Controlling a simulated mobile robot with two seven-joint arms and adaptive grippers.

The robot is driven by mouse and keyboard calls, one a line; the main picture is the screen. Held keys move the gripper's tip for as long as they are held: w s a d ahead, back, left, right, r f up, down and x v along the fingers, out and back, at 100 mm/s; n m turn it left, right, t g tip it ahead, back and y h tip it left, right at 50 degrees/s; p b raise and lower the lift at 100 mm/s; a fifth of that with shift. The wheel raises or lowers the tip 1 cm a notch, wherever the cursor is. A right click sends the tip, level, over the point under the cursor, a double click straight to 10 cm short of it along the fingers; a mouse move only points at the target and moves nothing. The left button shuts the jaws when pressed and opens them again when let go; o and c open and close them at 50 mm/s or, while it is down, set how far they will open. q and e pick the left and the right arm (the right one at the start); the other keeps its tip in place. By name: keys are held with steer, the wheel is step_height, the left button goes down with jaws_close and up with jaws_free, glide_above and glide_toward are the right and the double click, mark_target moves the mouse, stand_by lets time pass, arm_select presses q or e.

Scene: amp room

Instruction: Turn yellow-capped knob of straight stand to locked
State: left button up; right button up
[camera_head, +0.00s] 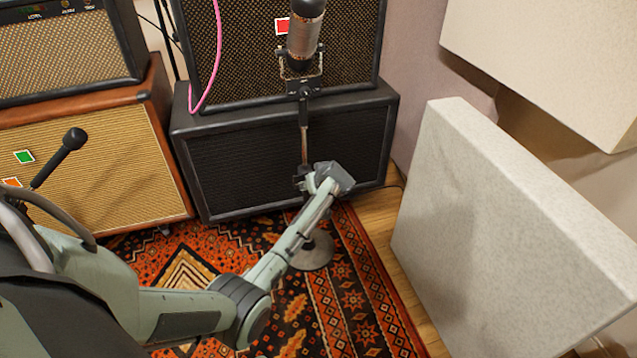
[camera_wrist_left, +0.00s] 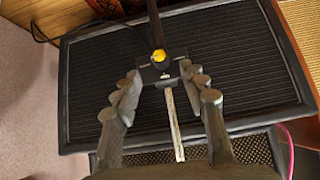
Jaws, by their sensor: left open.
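The straight stand (camera_head: 304,143) holds a large microphone (camera_head: 305,36) at its top and stands upright on a round base (camera_head: 314,252). The yellow-capped knob (camera_wrist_left: 159,57) sits on a dark clutch block on the stand's pole in the left wrist view; its yellow cap is hidden in the head view. My left gripper (camera_wrist_left: 160,82) is open, with one finger on each side of the pole and the fingertips near the clutch block. In the head view my left gripper (camera_head: 328,180) hides part of the pole. I cannot tell whether the fingers touch the knob.
A black speaker cabinet (camera_head: 240,160) stands close behind the stand, with an amp (camera_head: 240,60) on it. A tan cabinet (camera_head: 100,165) and another microphone (camera_head: 73,140) are at the left. A pale panel (camera_head: 480,200) leans at the right. A patterned rug (camera_head: 345,290) covers the floor.

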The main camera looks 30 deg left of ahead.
arm_select(q)
steer(key=v, duration=0.6)
stand_by(0.3)
steer(key=s+d+f+m+g+h+p, duration=0.1)
steer(key=s+d+f+m, duration=0.1)
steer(key=s, duration=0.8)
steer(key=s+d+f+m+h+p, duration=0.2)
steer(key=s+d+m, duration=0.2)
steer(key=s, duration=0.7)
steer(key=s+d+f+m+g+h+p, duration=0.1)
steer(key=s+d+m, duration=0.3)
steer(key=s, duration=0.7)
steer(key=shift+f+m+g+h+p, duration=0.3)
steer(key=shift+f+m+h+p, duration=0.1)
steer(key=shift+f+m+h, duration=0.35)
arm_select(e)
step_height(320, 180, down, 10)
steer(key=g, duration=0.1)
steer(key=shift+w+d+f+g, duration=0.2)
steer(key=shift+w+d+g, duration=0.1)
steer(key=shift+d, duration=0.15)
